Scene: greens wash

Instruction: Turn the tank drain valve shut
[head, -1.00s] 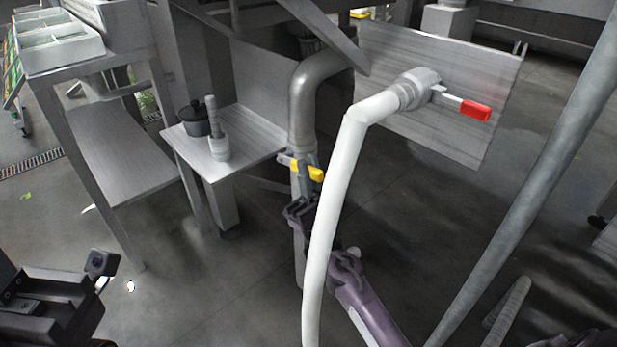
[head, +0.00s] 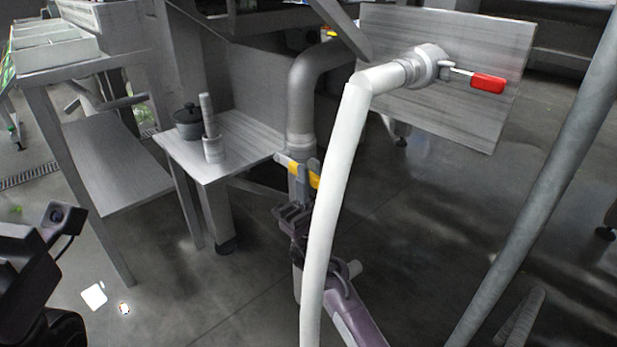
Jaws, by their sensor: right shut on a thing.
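A valve with a yellow handle (head: 294,167) sits on the thick grey drain pipe (head: 301,100), which bends down from under the tank. My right gripper (head: 306,172) comes up from below and is shut on the yellow handle. The grey fingers cover the handle's middle; yellow shows on both sides of them. The white hose (head: 335,190) passes in front and hides part of the handle and of my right arm. My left gripper (head: 30,265) is at the lower left edge, dark and partly cut off, far from the valve; its fingers cannot be made out.
A second valve with a red lever (head: 487,83) sits at the top of the white hose, before a grey panel (head: 430,75). A low shelf (head: 240,150) at left holds a dark pot (head: 188,124) and a grey upright piece (head: 212,150). A slanting grey post (head: 540,175) stands at right.

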